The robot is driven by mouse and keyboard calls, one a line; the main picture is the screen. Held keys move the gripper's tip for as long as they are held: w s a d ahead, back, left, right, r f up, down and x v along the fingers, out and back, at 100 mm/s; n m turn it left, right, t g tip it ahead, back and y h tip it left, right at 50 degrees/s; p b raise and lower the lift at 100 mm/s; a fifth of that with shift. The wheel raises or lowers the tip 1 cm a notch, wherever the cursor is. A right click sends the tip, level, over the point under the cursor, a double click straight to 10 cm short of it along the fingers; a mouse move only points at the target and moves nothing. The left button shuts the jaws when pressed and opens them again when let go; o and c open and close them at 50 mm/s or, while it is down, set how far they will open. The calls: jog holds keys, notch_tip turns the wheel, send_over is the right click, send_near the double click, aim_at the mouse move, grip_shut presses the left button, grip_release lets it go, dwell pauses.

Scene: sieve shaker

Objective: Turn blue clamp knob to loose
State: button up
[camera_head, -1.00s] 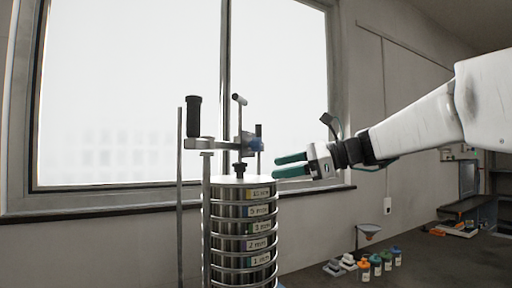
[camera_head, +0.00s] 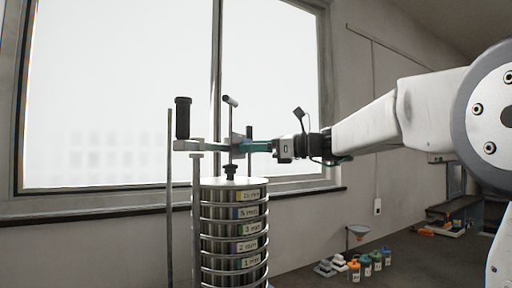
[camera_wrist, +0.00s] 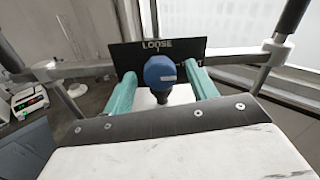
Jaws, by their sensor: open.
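The blue clamp knob (camera_wrist: 160,73) is in the middle of the wrist view, with a pale mark on its right side. Behind it a black plate (camera_wrist: 128,55) reads "LOOSE" at the top; lettering at its right is partly hidden. My gripper (camera_wrist: 162,88) is open, with one teal finger on each side of the knob; I cannot tell whether they touch it. In the head view my gripper (camera_head: 256,146) is level with the clamp bar (camera_head: 205,146) above the sieve stack (camera_head: 235,225), and its fingers hide most of the knob.
Upright rods (camera_head: 170,190) flank the stack, and a black handle (camera_head: 183,117) stands on the clamp bar. Small capped bottles (camera_head: 365,265) and a funnel (camera_head: 357,233) are on the bench at right. The window is behind. In the wrist view a scale-like device (camera_wrist: 28,101) is at left.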

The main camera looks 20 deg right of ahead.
jog(key=c, duration=1)
jog(key=shift+n, duration=0.3)
jog(key=n, duration=0.9)
jog(key=shift+f, duration=0.1)
jog(key=n, duration=0.4)
jog(key=shift+n, duration=0.3)
jog(key=shift+n+y, duration=0.3)
jog(key=shift+n, duration=1.7)
